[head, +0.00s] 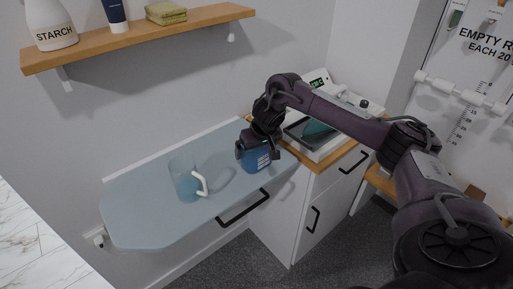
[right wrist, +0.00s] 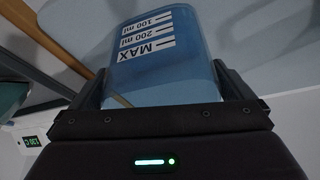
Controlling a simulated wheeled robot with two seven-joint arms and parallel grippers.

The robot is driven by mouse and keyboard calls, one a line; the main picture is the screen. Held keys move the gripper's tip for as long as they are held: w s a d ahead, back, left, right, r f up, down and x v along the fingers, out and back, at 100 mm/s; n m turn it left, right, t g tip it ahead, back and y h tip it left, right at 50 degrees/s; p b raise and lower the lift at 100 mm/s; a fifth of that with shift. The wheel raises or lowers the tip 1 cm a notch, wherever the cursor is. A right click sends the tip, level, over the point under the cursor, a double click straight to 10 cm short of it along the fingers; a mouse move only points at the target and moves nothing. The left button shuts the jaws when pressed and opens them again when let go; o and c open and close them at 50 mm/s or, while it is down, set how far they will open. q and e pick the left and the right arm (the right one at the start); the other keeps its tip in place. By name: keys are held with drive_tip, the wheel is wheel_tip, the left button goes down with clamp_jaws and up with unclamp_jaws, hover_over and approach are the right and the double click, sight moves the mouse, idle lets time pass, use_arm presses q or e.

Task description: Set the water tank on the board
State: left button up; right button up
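The water tank (head: 257,160) is a blue see-through container with a printed scale, at the right part of the blue-grey board (head: 145,215). My right gripper (head: 258,149) has its fingers on both sides of the tank and is shut on it. In the right wrist view the tank (right wrist: 165,65) sits between the two fingers, with the MAX mark and ml lines showing. The tank looks upright in the head view. I cannot tell whether its base touches the board. My left gripper is not in view.
A clear jug (head: 184,181) with a white handle stands on the board left of the tank. A white device (head: 322,135) with a green display stands on the wooden-topped cabinet (head: 303,200) at right. A shelf (head: 140,33) hangs above. The board's left end is clear.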

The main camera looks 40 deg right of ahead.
drive_tip(key=shift+r, duration=0.1)
drive_tip(key=shift+s+r, duration=0.1)
drive_tip(key=shift+r, duration=0.3)
drive_tip(key=p+v, duration=0.3)
drive_tip(key=v, duration=0.8)
drive_tip(key=shift+r+p, duration=0.15)
drive_tip(key=shift+p, duration=0.2)
drive_tip(key=shift+a, duration=0.1)
